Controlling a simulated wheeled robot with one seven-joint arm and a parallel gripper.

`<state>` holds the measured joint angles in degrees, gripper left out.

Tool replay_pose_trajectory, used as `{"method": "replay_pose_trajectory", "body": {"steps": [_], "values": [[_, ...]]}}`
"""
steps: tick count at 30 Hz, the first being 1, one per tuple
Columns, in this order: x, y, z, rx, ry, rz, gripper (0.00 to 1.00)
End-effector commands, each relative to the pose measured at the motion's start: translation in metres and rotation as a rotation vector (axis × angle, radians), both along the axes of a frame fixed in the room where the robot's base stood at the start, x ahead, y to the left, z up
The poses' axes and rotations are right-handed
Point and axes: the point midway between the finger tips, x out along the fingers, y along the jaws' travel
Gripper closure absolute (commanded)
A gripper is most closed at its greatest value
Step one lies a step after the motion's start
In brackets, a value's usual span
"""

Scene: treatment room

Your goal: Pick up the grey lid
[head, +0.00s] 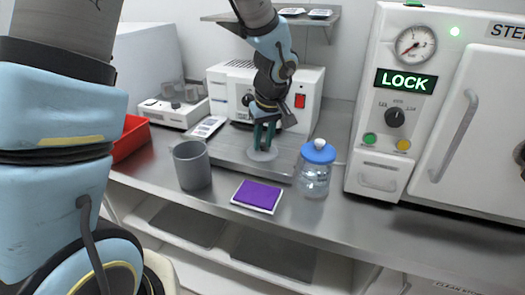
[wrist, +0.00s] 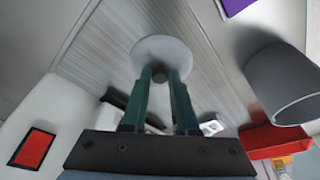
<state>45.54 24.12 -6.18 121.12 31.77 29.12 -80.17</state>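The grey lid (head: 262,155) is a flat round disc with a small knob. In the head view it is at the grey platform in the middle of the counter, below my gripper (head: 264,138). In the wrist view the lid (wrist: 163,47) is just past my gripper's green fingertips (wrist: 160,73). The fingers stand on either side of the darker knob and appear to touch it, so my gripper looks shut on it. I cannot tell whether the lid rests on the platform or hangs just above it.
A grey cup (head: 192,168) stands left of the platform. A purple pad (head: 257,195) lies in front, and a glass jar with a blue lid (head: 317,170) stands right. A white device (head: 319,86) is behind; the steriliser (head: 361,132) is right. A red bin (head: 131,138) is left.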

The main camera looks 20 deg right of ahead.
Motion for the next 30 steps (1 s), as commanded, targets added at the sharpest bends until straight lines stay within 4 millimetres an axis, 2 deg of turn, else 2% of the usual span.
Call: {"method": "replay_pose_trajectory", "body": {"steps": [1, 6, 20, 23, 30], "values": [[0.000, 0.000, 0.000, 0.000, 0.000, 0.000, 0.81], [0.000, 0.000, 0.000, 0.000, 0.000, 0.000, 1.00], [0.000, 0.000, 0.001, 0.000, -0.001, 0.000, 1.00], [0.001, -0.001, 0.008, -0.002, -0.002, 0.000, 1.00], [0.001, 0.000, 0.051, -0.006, -0.004, 0.003, 1.00]]}}
